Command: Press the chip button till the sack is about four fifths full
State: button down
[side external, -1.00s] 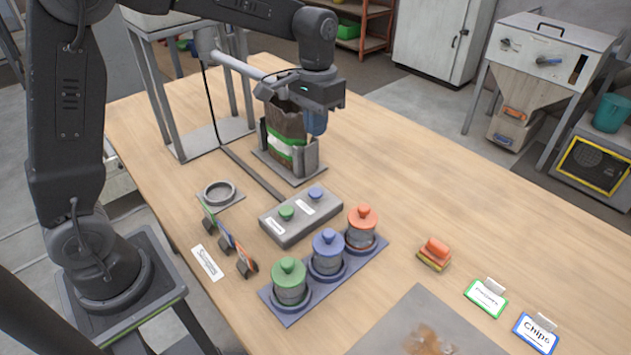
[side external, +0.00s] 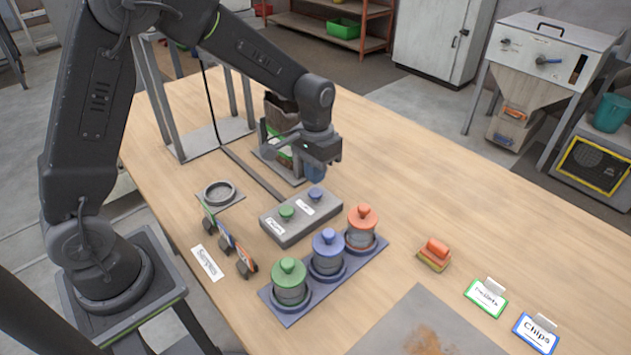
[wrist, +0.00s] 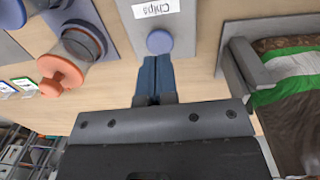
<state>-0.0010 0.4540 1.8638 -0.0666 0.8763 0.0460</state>
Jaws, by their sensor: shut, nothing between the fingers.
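The grey button box (side external: 290,228) carries a green button (side external: 287,213) and a blue button (side external: 316,194). In the wrist view the blue button (wrist: 159,41) has a label reading Chips beside it. My gripper (side external: 316,174) is shut and empty, pointing down just behind and above the blue button. In the wrist view its blue fingers (wrist: 155,70) end close to the button, apparently apart from it. The brown sack (side external: 281,108) with green and white bands stands in a grey holder, partly hidden by my arm; it also shows in the wrist view (wrist: 293,75). Its fill level is not visible.
Green, blue and orange-lidded jars (side external: 327,258) stand on a blue tray in front of the box. A grey ring (side external: 219,193) and small coloured tags are to the left. An orange-topped block (side external: 435,254) and two label cards lie right.

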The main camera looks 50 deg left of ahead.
aim_at(314, 192)
jog(key=shift+f, duration=1.4)
jog(key=shift+s, duration=0.1)
jog(key=shift+f, duration=0.9)
jog(key=shift+s+f, duration=0.15)
dwell(5.5)
